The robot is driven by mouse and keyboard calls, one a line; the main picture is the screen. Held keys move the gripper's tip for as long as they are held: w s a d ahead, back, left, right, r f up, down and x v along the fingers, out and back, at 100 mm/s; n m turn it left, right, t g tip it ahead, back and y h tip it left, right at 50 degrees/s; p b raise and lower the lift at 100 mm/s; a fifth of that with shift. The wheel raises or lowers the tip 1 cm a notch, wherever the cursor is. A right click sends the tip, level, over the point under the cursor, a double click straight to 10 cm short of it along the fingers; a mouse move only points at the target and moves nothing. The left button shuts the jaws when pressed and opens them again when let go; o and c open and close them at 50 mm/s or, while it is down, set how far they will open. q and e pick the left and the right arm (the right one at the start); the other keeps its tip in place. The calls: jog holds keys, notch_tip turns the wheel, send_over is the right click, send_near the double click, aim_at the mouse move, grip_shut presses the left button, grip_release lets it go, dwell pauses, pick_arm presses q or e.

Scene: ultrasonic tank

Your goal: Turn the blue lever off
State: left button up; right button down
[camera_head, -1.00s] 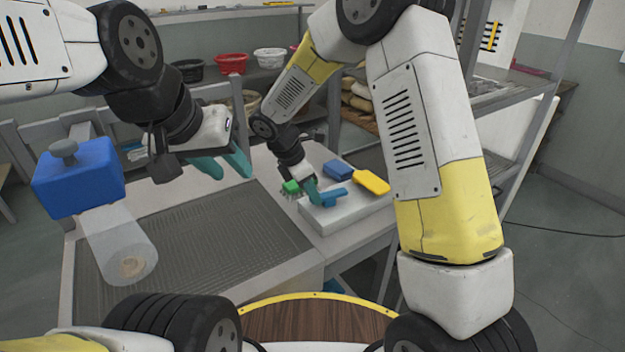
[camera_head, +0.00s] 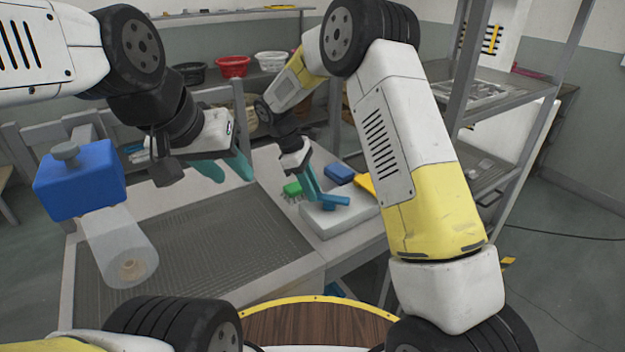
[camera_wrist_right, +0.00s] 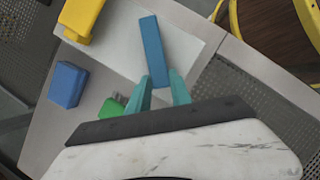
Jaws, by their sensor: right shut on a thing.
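The blue lever (camera_head: 338,201) is a flat blue bar on top of a white box (camera_head: 338,222) on the bench. In the right wrist view the lever (camera_wrist_right: 153,50) extends away from the fingertips. My right gripper (camera_head: 316,195) is at the lever's near end. In the wrist view the teal fingers (camera_wrist_right: 158,82) are shut on that end, one on each side. My left gripper (camera_head: 222,170) hangs over the bench at left, its teal fingers apart and empty.
A green brush (camera_head: 292,188), a blue block (camera_head: 339,173) and a yellow object (camera_head: 366,184) lie close around the white box. A ribbed drain board (camera_head: 190,245) fills the left of the bench.

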jog(key=m, duration=0.1)
jog(key=w+m+g, duration=0.1)
jog(key=m, duration=0.1)
jog(key=w+m, duration=0.1)
jog(key=shift+d+m+g+y, duration=0.3)
jog(key=shift+d+y, duration=0.1)
jog(key=shift+w+d+m+g+y, duration=0.25)
jog(key=shift+w+d+m+y, duration=0.1)
jog(key=shift+m, duration=0.7)
jog(key=shift+w+d+m+g+y, duration=0.2)
jog(key=shift+d+m+g+y, duration=0.1)
jog(key=shift+m, duration=0.75)
jog(key=c, duration=1.2)
grip_release()
jog(key=shift+o, duration=0.2)
jog(key=v, duration=0.8)
jog(key=shift+f, duration=0.1)
